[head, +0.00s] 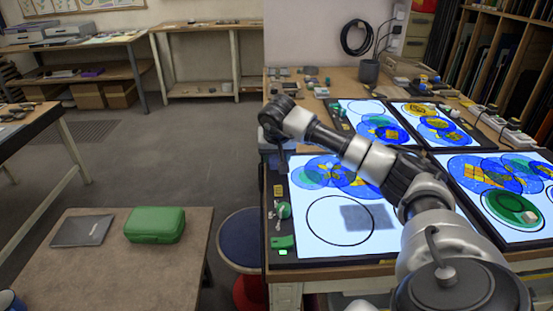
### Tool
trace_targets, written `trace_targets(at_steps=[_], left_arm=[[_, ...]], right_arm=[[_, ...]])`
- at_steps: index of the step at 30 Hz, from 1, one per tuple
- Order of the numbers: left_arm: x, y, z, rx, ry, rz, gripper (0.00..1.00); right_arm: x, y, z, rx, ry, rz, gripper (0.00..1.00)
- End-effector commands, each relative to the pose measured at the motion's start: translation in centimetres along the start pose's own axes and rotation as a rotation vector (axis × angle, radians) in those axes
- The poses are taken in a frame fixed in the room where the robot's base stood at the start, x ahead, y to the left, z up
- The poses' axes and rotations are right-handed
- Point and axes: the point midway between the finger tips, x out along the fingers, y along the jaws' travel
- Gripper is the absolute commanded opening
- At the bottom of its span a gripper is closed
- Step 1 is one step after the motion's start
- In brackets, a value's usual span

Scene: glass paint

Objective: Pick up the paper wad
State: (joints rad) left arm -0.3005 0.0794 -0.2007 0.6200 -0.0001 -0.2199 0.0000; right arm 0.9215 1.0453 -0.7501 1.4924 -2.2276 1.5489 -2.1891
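A small whitish lump (529,217), which may be the paper wad, lies on the green disc of the right front light panel. I cannot tell for sure that it is paper. My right arm reaches in from the lower right across the front panels. Its gripper (283,160) points down over the left edge of the left front panel, well to the left of the lump. The fingers are too small and dark to show whether they are open or shut. My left gripper is not in view.
Lit panels with blue, green and yellow glass patterns cover the workbench (375,270). Small green and yellow items (283,210) line the left panel's edge. A blue-topped stool (240,240) stands beside it. A low table (165,270) holds a green case (155,225) and a dark tablet (83,231).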

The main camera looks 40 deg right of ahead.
Motion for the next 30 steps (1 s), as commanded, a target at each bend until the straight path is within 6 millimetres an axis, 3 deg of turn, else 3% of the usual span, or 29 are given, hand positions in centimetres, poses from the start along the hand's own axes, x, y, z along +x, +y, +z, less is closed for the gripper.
trace_targets(at_steps=[3,13,21,30], left_arm=[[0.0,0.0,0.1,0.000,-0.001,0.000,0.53],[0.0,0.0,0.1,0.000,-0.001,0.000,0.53],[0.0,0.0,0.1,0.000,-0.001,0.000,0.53],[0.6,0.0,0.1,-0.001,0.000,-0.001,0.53]], right_arm=[[0.0,0.0,0.0,0.000,0.000,0.000,0.26],[-0.5,0.0,-0.2,0.001,0.001,-0.001,0.26],[-4.2,0.0,-1.8,0.002,0.005,-0.003,0.26],[-8.0,7.1,-2.2,0.004,0.003,0.004,0.26]])
